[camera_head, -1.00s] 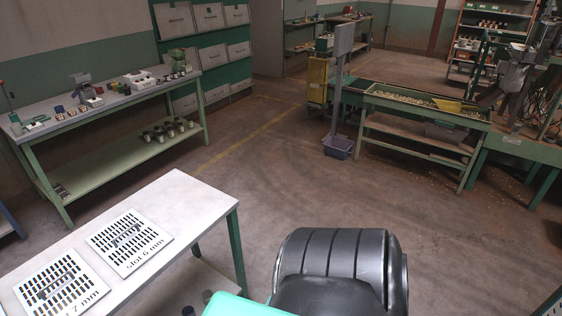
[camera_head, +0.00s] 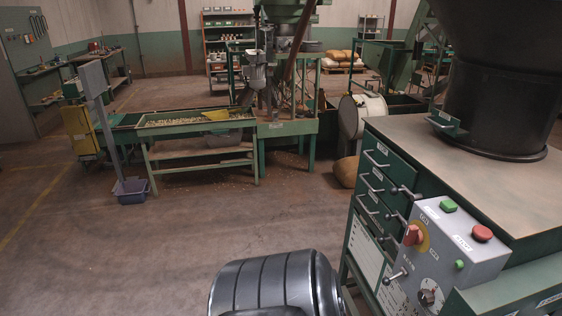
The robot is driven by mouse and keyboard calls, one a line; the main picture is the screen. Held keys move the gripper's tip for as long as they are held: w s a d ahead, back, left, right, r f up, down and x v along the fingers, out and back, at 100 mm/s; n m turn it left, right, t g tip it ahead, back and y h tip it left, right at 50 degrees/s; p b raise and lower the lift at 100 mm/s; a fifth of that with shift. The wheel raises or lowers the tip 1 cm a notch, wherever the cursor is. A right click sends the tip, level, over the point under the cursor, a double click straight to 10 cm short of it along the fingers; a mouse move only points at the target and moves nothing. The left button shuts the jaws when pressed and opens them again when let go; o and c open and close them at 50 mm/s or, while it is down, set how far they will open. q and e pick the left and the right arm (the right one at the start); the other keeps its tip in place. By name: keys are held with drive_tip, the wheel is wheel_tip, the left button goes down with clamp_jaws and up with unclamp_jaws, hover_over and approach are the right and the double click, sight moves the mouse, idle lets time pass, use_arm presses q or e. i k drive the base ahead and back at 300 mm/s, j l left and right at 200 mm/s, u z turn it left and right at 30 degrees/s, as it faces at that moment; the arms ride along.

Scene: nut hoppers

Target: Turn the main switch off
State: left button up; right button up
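A grey control box (camera_head: 459,241) is fixed to the front of a green machine cabinet at the right in the head view. On its face is a red knob (camera_head: 412,235) on a yellow plate, which looks like the main switch. Its on or off position is too small to tell. The box also bears a red button (camera_head: 482,233), a green button (camera_head: 448,206), a small green button (camera_head: 460,265), a dial (camera_head: 428,297) and a toggle lever (camera_head: 396,276). Neither of my grippers shows.
The cabinet (camera_head: 500,170) has several drawers with handles (camera_head: 376,158) and carries a large dark hopper (camera_head: 510,80). Open floor (camera_head: 150,250) lies at the left and centre.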

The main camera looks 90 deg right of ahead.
sight(413, 237)
drive_tip(key=z, duration=3.95)
drive_tip(key=i, duration=0.05)
